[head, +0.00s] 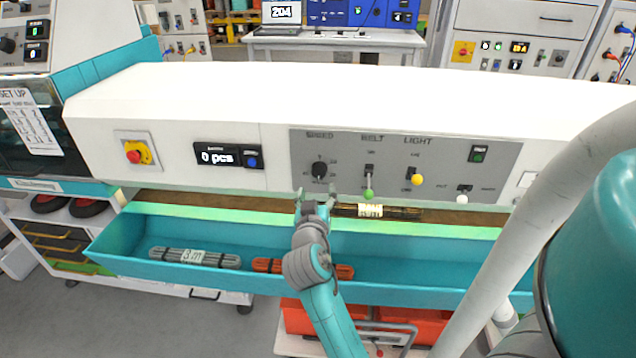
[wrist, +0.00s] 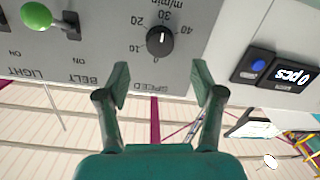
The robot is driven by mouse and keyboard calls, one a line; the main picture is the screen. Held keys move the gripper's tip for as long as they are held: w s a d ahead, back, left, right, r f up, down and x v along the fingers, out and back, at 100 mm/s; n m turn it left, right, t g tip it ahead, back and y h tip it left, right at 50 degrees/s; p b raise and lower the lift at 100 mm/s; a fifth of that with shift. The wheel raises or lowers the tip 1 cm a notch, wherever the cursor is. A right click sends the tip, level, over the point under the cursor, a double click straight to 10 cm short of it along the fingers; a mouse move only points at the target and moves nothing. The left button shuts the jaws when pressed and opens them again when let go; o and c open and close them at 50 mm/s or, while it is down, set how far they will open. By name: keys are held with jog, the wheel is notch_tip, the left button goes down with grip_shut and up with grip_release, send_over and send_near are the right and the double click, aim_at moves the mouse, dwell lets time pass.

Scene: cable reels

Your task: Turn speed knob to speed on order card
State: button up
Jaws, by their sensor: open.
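The black speed knob (head: 319,170) is on the grey control panel, under the SPEED label. In the wrist view the knob (wrist: 160,41) appears upside down with a scale in m/min around it. Its white mark points up in that picture, roughly toward the 30. My gripper (head: 316,197) is open and empty, just below the knob in the head view. In the wrist view its two fingers (wrist: 161,88) stand apart, with the knob beyond and between them, not touched. I cannot make out an order card for certain.
Right of the knob are the green-tipped belt lever (head: 368,193) and the yellow-tipped light lever (head: 417,179). A red stop button (head: 134,153) and a 0 pcs counter (head: 218,157) are at left. A teal trough (head: 130,235) with cable bundles lies below. A SET UP sheet (head: 32,125) hangs far left.

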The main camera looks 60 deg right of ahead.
jog(key=shift+v, duration=1.9)
jog(key=shift+f, duration=0.1)
